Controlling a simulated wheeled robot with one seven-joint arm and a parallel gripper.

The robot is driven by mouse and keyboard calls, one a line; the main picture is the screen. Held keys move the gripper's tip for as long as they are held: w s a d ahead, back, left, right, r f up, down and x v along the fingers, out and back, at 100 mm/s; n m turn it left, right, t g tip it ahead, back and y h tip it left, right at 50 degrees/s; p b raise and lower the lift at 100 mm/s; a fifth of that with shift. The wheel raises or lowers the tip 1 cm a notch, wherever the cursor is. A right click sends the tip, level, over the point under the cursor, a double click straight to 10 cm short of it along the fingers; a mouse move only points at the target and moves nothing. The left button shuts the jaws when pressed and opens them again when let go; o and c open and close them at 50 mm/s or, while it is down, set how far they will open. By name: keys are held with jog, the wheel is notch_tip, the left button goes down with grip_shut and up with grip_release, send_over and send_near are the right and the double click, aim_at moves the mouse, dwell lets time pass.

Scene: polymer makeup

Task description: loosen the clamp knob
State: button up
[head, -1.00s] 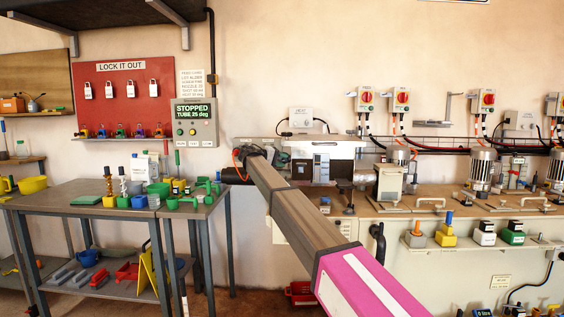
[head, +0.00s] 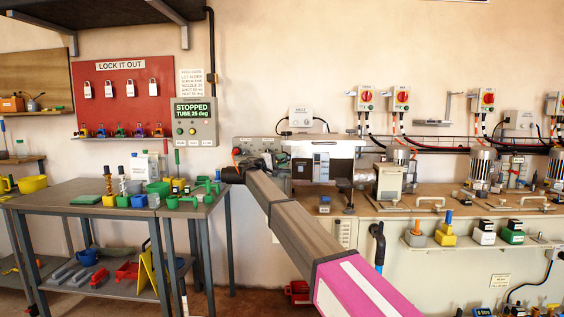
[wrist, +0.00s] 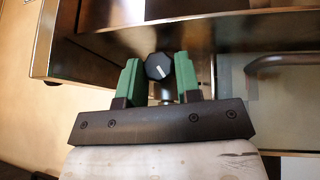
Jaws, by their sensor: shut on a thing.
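The clamp knob (wrist: 157,65) is black and many-sided, with a white line on its face. In the wrist view it sits between the green fingertips of my gripper (wrist: 159,72), which are closed on it. A short stem shows below the knob. In the head view my arm reaches towards the left end of the machine bench, and the knob and fingertips cannot be made out there.
A metal machine body (wrist: 200,30) lies close beyond the fingers. A grey curved bar (wrist: 280,62) is to the right. In the head view, a table (head: 100,190) with several small parts stands left of the bench (head: 440,207). A panel (head: 195,122) reads STOPPED.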

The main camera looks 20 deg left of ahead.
jog(key=shift+f+n+t+h, duration=0.15)
jog(key=shift+n+t+h, duration=0.45)
jog(key=shift+n+t, duration=0.3)
jog(key=o, duration=0.9)
jog(key=v, duration=1)
jog(key=shift+s+f, duration=0.2)
jog(key=shift+f, duration=0.2)
